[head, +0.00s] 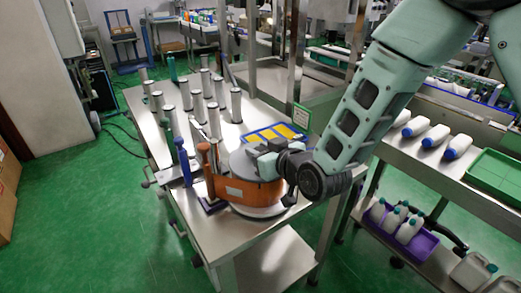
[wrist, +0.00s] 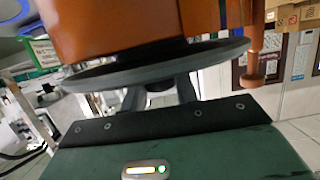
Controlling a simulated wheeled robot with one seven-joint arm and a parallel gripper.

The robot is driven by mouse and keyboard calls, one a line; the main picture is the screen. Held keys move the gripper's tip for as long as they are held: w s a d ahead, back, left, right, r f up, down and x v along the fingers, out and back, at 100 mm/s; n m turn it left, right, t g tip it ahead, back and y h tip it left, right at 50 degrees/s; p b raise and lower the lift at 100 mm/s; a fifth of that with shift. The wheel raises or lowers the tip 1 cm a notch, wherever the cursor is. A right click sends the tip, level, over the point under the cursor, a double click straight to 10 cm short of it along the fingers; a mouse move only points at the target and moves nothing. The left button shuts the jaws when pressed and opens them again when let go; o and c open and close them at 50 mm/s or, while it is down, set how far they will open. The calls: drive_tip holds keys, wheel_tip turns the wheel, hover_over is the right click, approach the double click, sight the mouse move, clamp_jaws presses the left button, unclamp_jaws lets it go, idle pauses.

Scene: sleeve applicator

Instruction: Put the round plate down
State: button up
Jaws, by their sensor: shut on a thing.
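The round plate (head: 240,163) is a flat grey disc over the top of an orange drum (head: 232,190) on the steel table. In the wrist view, the plate (wrist: 150,68) is a dark disc seen nearly edge-on, beside the orange drum body (wrist: 140,25). My gripper (head: 262,157) reaches in from the right and is shut on the plate's near edge. The fingers (wrist: 160,92) also show in the wrist view, at the plate's rim. Part of the plate is hidden by my gripper. I cannot tell whether the plate touches the drum.
An orange-topped post (head: 204,150) and a blue-handled post (head: 185,165) stand left of the drum. Several metal cylinders (head: 236,105) stand behind. A blue tray with yellow pieces (head: 272,135) lies beyond my gripper.

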drive_tip(key=shift+f+b, duration=0.4)
drive_tip(key=shift+b, duration=0.1)
drive_tip(key=o, duration=1.1)
drive_tip(key=shift+r, duration=0.1)
drive_tip(key=shift+r+p, duration=0.35)
drive_tip(key=shift+p, duration=0.15)
drive_tip(key=shift+s+d+r, duration=0.1)
drive_tip(key=shift+s+r, duration=0.05)
drive_tip(key=shift+s, duration=0.05)
drive_tip(key=p+v, duration=0.2)
drive_tip(key=v, duration=0.7)
drive_tip(key=shift+r, duration=0.2)
